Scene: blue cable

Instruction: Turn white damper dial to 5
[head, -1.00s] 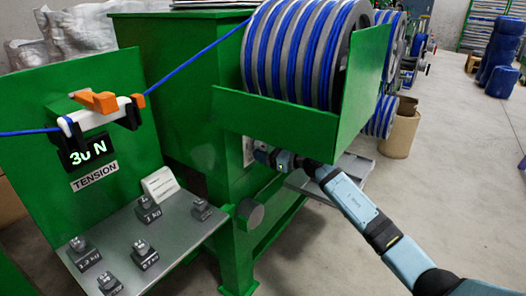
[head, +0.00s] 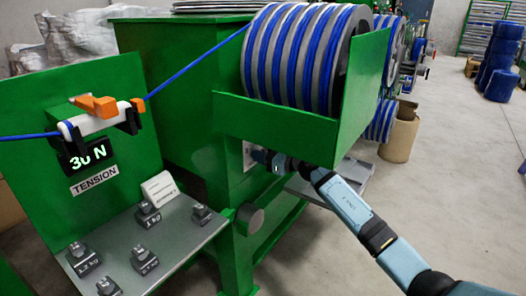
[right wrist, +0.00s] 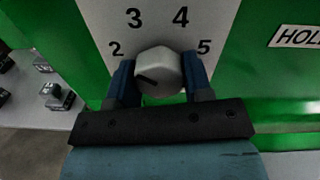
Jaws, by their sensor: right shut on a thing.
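The white damper dial (right wrist: 160,68) is a faceted knob on a white scale plate (right wrist: 105,22) with black numbers 2, 3, 4 and 5. A short dark mark lies on the left part of the dial's face, on the side of the 2 and away from the 5. My right gripper (right wrist: 160,82) is shut on the dial, one blue finger on each side. In the head view, my right gripper (head: 258,157) is at the plate (head: 248,151) on the green machine and hides the dial. My left gripper is not in view.
A green guard (head: 275,128) and blue cable spools (head: 305,55) sit above my right arm. A grey shelf (head: 185,240) with several small weights stands at the left. Floor at the right is open.

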